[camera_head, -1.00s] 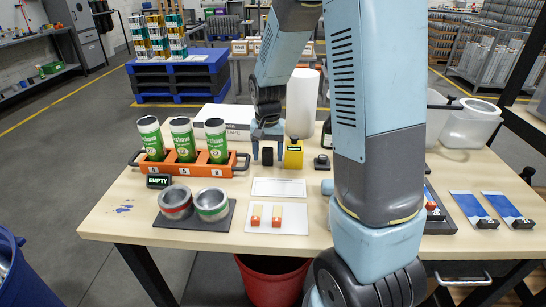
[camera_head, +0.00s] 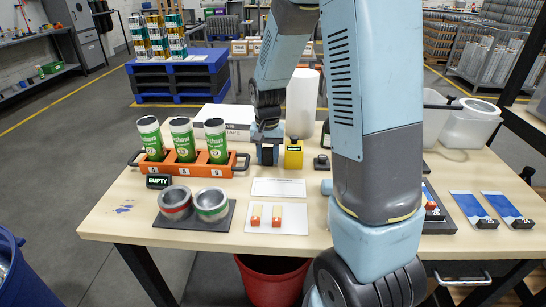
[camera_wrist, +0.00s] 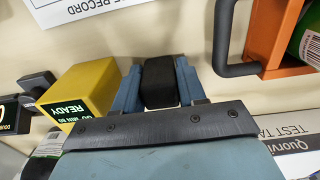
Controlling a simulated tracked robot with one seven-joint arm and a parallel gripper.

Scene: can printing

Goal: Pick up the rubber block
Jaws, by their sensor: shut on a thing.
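The rubber block (camera_wrist: 160,82) is a small black block with rounded edges. In the wrist view it sits between the two blue fingers of my gripper (camera_wrist: 160,88), which are shut on it. In the head view my gripper (camera_head: 268,152) is at the back middle of the table, and the dark block shows between its fingers. I cannot tell whether the block touches the table.
A yellow box (camera_head: 293,154) labelled READY stands close to my gripper's right in the head view. An orange rack (camera_head: 190,168) with green cans is to the left. White cards (camera_head: 278,187) lie in front, and a white roll (camera_head: 301,103) stands behind.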

